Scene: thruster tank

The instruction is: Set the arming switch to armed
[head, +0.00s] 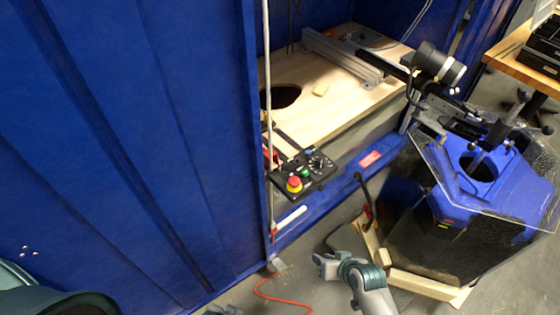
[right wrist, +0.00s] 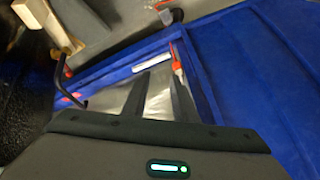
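A black control box (head: 303,180) sits at the front edge of the wooden deck in the blue tank opening. It carries a red mushroom button (head: 294,183) on a yellow base, small green buttons and a black rotary knob (head: 319,163) with marks around it. No part is readably labelled as the arming switch, and its setting is too small to read. My right gripper (head: 318,264) is below and in front of the box, apart from it. In the right wrist view its two fingers (right wrist: 160,95) are spread with nothing between them. My left gripper is not visible.
A blue tank wall (head: 150,130) fills the left. A black and blue machine with a clear shield (head: 480,190) stands at right, above wooden boards (head: 425,285). A red cable (head: 275,297) lies on the floor. A pale vertical pole (head: 268,120) stands left of the box.

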